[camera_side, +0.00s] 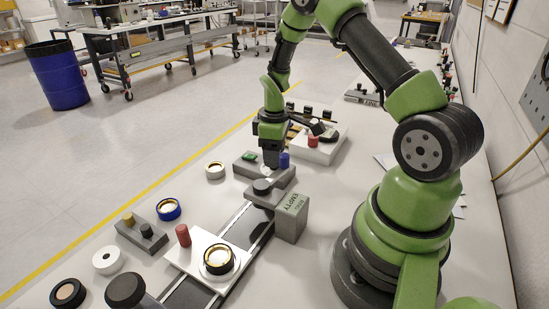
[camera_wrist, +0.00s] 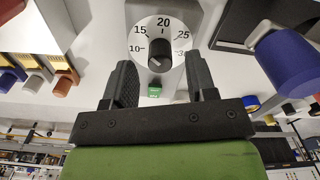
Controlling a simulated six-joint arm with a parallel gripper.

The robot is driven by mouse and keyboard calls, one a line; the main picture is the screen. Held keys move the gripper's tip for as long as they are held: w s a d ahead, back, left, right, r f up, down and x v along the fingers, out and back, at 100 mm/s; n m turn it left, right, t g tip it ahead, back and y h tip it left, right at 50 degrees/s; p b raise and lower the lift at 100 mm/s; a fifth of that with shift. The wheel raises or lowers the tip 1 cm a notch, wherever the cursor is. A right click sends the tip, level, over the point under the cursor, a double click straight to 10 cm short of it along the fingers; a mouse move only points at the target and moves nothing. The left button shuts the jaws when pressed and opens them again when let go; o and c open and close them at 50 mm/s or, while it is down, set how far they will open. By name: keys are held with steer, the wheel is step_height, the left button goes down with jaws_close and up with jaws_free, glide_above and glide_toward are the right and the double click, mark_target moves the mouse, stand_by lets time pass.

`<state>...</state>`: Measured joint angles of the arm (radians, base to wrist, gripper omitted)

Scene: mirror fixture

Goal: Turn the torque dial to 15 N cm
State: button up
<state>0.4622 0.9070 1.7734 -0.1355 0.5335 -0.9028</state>
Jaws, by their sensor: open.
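The torque dial (camera_wrist: 160,57) shows in the wrist view as a black knob on a white round scale plate (camera_wrist: 150,27) with the numbers 10, 15, 20 and 25; a further number at the right is partly hidden. I cannot tell for sure which number the knob's mark meets. My gripper (camera_wrist: 160,64) is open, with one finger on each side of the dial and a gap to the knob on both sides. In the side view my gripper (camera_side: 271,166) points down over the grey dial box (camera_side: 245,170), hiding most of the dial.
A grey block (camera_side: 291,218) marked EMPTY stands in front, beside a rail with a white plate (camera_side: 188,254) and a red peg (camera_side: 183,235). A white box with a red knob (camera_side: 313,141) stands behind.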

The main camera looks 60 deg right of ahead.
step_height(320, 180, up, 8)
steer(key=shift+f, duration=0.1)
stand_by(0.4)
steer(key=s+a+r+m+t, duration=0.1)
steer(key=a+r+m+t, duration=0.1)
steer(key=a+r, duration=0.55)
steer(key=s+a+r+m+t+y, duration=0.1)
steer(key=s+a+r+m+t, duration=0.1)
steer(key=s+a+r, duration=0.3)
steer(key=s+a+r+m+t+y, duration=0.1)
steer(key=s+a+r+m+t, duration=0.2)
steer(key=s, duration=0.6)
step_height(320, 180, up, 2)
steer(key=shift+a+r, duration=0.25)
steer(key=shift+a, duration=0.75)
